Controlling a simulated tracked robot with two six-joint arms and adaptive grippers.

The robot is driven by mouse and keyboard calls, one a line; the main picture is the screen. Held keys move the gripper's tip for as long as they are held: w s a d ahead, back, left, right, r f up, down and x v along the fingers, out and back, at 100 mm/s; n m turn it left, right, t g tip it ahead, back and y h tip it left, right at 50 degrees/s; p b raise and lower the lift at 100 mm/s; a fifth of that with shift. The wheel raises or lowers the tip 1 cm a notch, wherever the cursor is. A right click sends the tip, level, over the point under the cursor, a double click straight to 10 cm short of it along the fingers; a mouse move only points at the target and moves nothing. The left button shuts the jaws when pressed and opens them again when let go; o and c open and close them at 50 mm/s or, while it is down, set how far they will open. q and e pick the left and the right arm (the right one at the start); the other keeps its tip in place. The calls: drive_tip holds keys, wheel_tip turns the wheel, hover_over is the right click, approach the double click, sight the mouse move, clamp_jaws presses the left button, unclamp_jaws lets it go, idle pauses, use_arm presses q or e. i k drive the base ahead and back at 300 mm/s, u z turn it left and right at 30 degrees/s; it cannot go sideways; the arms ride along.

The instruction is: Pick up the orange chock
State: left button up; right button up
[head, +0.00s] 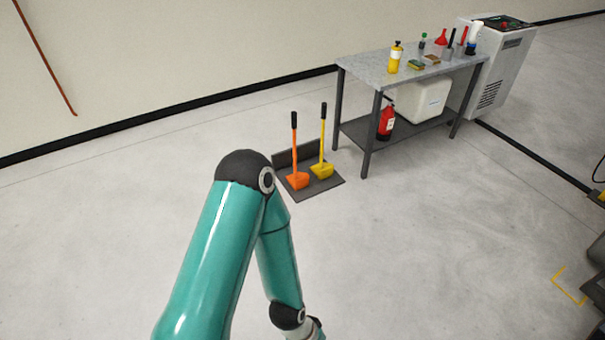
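The orange chock (297,181) stands on a dark grey floor rack (328,188) with a raised back plate. Its orange handle rises nearly upright and ends in a black grip. A yellow chock (321,170) with a similar long handle stands just to its right on the same rack. One teal arm of mine reaches up from the bottom edge, bends at a black elbow left of the rack, and runs down out of the picture. Neither gripper is in view.
A grey metal table (400,70) stands right of the rack, with bottles and small items on top. A red fire extinguisher (386,120) and white container (422,101) sit on its lower shelf. A grey cabinet (502,70) stands behind. The floor before the rack is clear.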

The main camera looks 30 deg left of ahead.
sight(297, 180)
drive_tip(key=u, duration=0.05)
drive_tip(key=i, duration=1.45)
drive_tip(key=u, duration=0.6)
drive_tip(key=i, duration=1.3)
drive_tip(key=u, duration=1.35)
drive_tip(key=i, duration=0.8)
drive_tip(key=u, duration=0.5)
drive_tip(key=k, duration=0.85)
drive_tip(key=u, duration=0.25)
drive_tip(key=i, duration=0.75)
drive_tip(key=z, duration=0.25)
